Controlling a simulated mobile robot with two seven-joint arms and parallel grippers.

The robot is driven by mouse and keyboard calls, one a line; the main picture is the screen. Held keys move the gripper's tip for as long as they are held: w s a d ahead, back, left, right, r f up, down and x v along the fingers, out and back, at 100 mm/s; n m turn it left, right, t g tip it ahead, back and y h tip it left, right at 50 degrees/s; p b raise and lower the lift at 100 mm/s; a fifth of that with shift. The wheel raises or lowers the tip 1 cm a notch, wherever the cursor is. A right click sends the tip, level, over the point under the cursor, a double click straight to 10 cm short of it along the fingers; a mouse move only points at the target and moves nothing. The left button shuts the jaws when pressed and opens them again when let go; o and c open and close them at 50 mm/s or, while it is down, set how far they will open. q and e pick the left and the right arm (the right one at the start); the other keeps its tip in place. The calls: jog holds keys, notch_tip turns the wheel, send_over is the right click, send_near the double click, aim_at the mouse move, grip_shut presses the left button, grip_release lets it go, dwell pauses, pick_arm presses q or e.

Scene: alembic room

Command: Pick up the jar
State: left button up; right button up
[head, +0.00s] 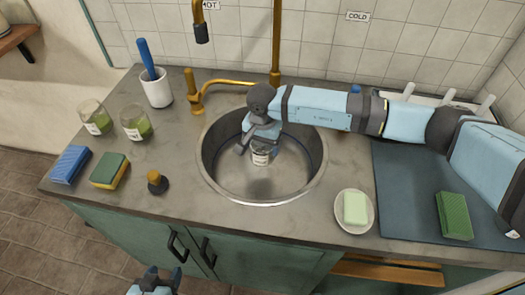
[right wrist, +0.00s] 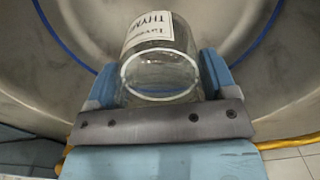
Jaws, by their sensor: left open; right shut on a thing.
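A clear glass jar (right wrist: 158,72) with a white label reading "THYME" is between the two blue fingers of my right gripper (right wrist: 160,80) in the right wrist view. My right gripper is shut on it, with a finger at each side of the glass. In the head view this jar (head: 261,158) shows low in the round steel sink (head: 222,180), partly hidden by my right gripper (head: 262,140). I cannot tell whether it touches the sink bottom. My left gripper (head: 154,278) is open and empty at the bottom edge, in front of the cabinet.
Two glass jars with green contents (head: 95,118) (head: 136,122) stand on the counter left of the sink, near sponges (head: 110,171) and a dark stopper (head: 157,182). A brass faucet (head: 195,97) rises behind. A soap dish (head: 355,223) sits right of the sink.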

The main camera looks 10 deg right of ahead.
notch_tip(320, 180, up, 12)
jog(key=shift+r, duration=0.2)
dwell(0.7)
jog(key=shift+r, duration=0.1)
dwell(0.4)
jog(key=w+f+b, duration=0.1)
jog(key=f+b, duration=0.2)
jog(key=w+f+b, duration=0.1)
jog(key=b, duration=0.1)
jog(key=shift+w+d+f, duration=0.2)
jog(key=shift+w+f, duration=0.1)
dwell(0.4)
